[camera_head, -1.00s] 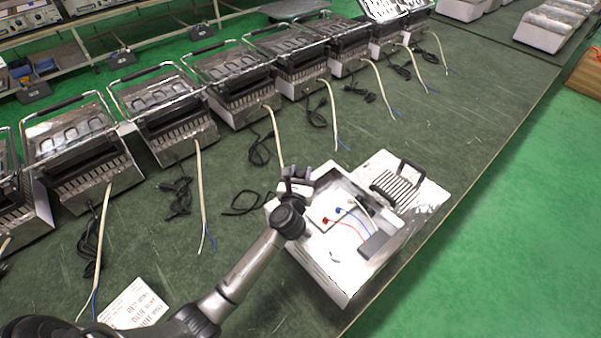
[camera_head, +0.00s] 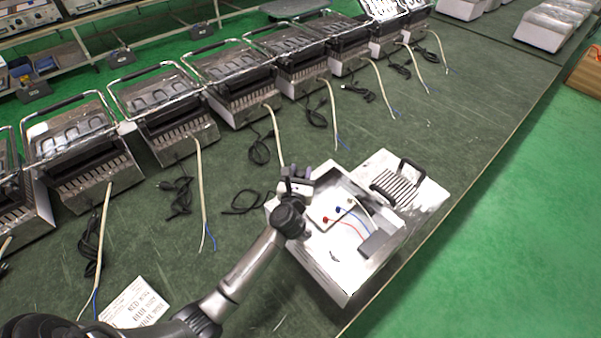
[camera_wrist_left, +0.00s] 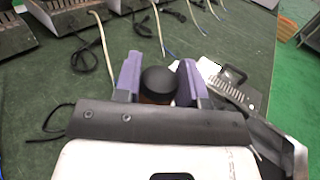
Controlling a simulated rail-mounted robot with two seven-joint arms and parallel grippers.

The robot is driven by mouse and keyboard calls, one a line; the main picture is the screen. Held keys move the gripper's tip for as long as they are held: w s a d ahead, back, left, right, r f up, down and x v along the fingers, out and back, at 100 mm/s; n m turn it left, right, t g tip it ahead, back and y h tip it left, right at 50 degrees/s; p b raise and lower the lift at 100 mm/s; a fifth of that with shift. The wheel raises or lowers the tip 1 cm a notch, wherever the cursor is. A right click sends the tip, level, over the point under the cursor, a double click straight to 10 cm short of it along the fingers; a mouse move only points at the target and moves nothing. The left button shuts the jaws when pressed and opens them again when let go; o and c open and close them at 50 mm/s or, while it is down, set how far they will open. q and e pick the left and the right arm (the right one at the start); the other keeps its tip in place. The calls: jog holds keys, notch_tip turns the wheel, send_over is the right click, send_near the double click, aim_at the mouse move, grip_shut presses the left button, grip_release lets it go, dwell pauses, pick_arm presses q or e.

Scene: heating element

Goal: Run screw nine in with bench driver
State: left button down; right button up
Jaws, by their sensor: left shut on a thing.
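My left gripper (camera_head: 298,174) is at the left wall of an open white appliance housing (camera_head: 335,272), above the bench. In the left wrist view, its purple fingers (camera_wrist_left: 159,72) are shut on a dark round-topped cylinder (camera_wrist_left: 158,84), which looks like the bench driver. The driver's lower end is hidden behind the gripper body. Inside the housing are a red connector (camera_head: 326,220), a blue connector (camera_head: 338,209), wires and a grey block (camera_head: 374,243). I cannot make out screw nine. My right gripper is not in view.
Several metal grill units (camera_head: 165,110) with cables line the back of the green bench (camera_head: 440,120). A printed sheet (camera_head: 135,305) lies at the front left. The bench edge runs close along the housing's right side.

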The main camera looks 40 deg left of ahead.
pick_arm(q)
jog(key=shift+f, duration=0.65)
dwell(0.8)
jog(key=shift+f, duration=0.1)
dwell(0.4)
jog(key=shift+r+p, duration=2.5)
jog(key=shift+r, duration=0.1)
